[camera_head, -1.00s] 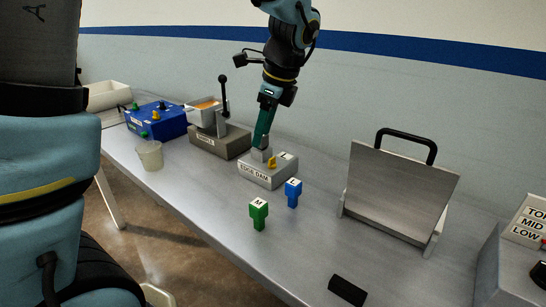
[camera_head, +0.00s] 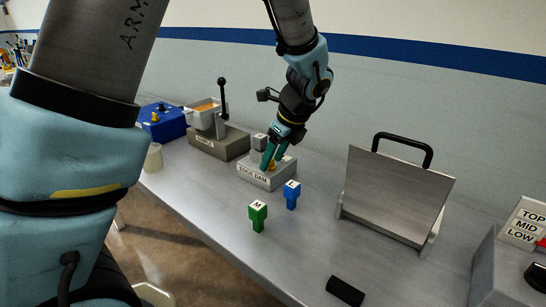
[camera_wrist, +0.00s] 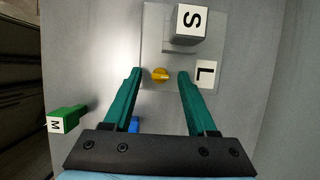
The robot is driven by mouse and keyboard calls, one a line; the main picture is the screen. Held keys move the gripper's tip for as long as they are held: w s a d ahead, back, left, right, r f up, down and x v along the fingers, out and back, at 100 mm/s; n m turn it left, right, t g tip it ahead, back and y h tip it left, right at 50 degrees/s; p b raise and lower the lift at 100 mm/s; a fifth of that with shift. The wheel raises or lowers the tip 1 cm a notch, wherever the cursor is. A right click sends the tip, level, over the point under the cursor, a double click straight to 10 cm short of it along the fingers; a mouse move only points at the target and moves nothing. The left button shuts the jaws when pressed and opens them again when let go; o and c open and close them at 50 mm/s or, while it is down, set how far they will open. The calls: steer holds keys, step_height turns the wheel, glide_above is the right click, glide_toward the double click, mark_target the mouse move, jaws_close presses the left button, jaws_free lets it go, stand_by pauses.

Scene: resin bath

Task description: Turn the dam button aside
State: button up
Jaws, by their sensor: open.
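The dam button is a small yellow turn button (camera_wrist: 160,74) on top of the grey block labelled EDGE DAM (camera_head: 262,180). In the wrist view it lies between the tips of my gripper (camera_wrist: 160,72), with a gap on each side. In the head view my gripper (camera_head: 272,162) points down at the block, and its teal fingers partly hide the button. The jaws are open and hold nothing. A grey block marked S (camera_wrist: 190,24) stands on the dam beyond the button. A white plate marked L (camera_wrist: 206,73) lies right of the button.
A green block marked M (camera_head: 258,216) and a blue block (camera_head: 292,195) stand on the bench in front of the dam. A lever device (camera_head: 219,140) is at its left. A metal panel with a black handle (camera_head: 398,193) stands at the right.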

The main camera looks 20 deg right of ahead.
steer(key=shift+w+f, duration=0.1)
steer(key=shift+f, duration=0.1)
jaws_close()
stand_by(0.4)
